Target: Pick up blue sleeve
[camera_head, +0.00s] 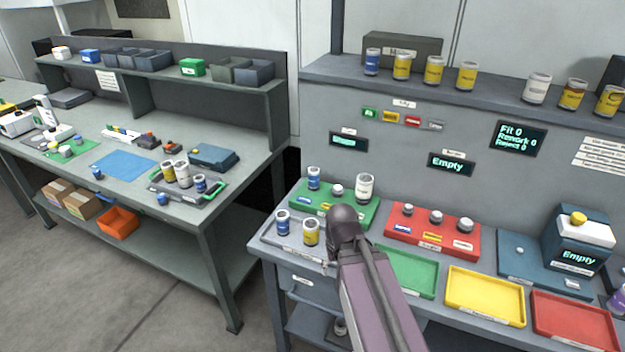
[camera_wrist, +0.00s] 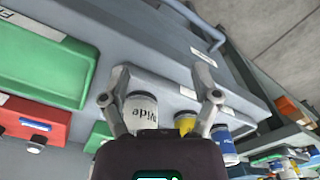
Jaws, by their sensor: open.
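A blue sleeve (camera_head: 282,222) stands upright at the left end of the grey tray (camera_head: 268,240), beside a yellow sleeve (camera_head: 310,232). Another blue sleeve (camera_head: 314,178) stands on the green board (camera_head: 345,215) behind. In the wrist view my gripper (camera_wrist: 165,85) is open, fingers spread. A white lettered sleeve (camera_wrist: 141,110) shows between the fingers, closer to the left one. A yellow sleeve (camera_wrist: 185,123) shows by the right finger, and a blue sleeve (camera_wrist: 224,145) lies outside it. No contact is visible. In the head view my arm hides the gripper.
A red board (camera_head: 430,243) with several small parts stands right of my arm. Empty green (camera_head: 407,272), yellow (camera_head: 485,297) and red (camera_head: 572,322) trays line the front edge. A dark box (camera_head: 577,243) stands at the right. Several cans, one blue (camera_head: 372,62), stand on the shelf.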

